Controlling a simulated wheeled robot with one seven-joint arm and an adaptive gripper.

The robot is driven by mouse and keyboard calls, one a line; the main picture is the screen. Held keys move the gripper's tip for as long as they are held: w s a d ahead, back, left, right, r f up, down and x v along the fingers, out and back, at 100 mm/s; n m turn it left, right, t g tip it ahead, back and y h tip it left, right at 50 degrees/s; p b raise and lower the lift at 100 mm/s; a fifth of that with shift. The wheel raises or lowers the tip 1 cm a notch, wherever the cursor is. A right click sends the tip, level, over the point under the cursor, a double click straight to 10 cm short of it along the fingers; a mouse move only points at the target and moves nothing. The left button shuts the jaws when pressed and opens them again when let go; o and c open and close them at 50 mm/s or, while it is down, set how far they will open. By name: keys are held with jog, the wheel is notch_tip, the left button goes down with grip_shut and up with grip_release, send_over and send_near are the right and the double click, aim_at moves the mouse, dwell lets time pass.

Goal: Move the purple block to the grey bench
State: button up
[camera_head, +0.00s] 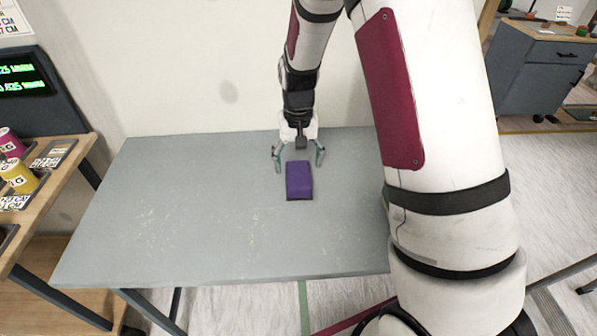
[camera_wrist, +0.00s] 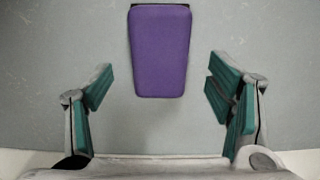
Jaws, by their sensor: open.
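The purple block (camera_head: 299,179) lies on the grey bench (camera_head: 190,215), right of the bench's middle in the head view. In the wrist view the purple block (camera_wrist: 160,52) is near the top centre, beyond the fingertips. My gripper (camera_head: 298,158) is open and empty at the block's far end, toward the wall. In the wrist view my gripper (camera_wrist: 158,85) shows its two teal-padded fingers spread wide, one to each side of the block's line. The fingers do not touch the block.
A wooden shelf (camera_head: 50,180) with a purple roll, a yellow roll (camera_head: 18,176) and labels stands at the left. A dark screen (camera_head: 35,85) is behind it. A grey cabinet (camera_head: 535,75) stands back right. The bench's left part is clear. A wall borders its far edge.

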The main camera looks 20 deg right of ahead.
aim_at(298, 174)
jog(key=s+a+r, duration=0.1)
jog(key=s+r, duration=0.2)
jog(key=r, duration=0.5)
jog(key=s+r, duration=0.4)
jog(key=r, duration=0.3)
jog(key=s+r+n+t, duration=0.1)
jog(key=s+r, duration=0.2)
jog(key=s, duration=0.9)
jog(key=s+a+r+n+t, duration=0.1)
jog(key=s+r, duration=0.3)
jog(key=s, duration=0.8)
jog(key=shift+s+a+r+n+t, duration=0.2)
jog(key=shift+a+n+t, duration=0.1)
jog(key=shift+n, duration=0.5)
notch_tip(298, 174, up, 7)
jog(key=t+p, duration=0.1)
jog(key=p, duration=0.5)
jog(key=shift+r+t, duration=0.2)
jog(key=shift+t, duration=0.1)
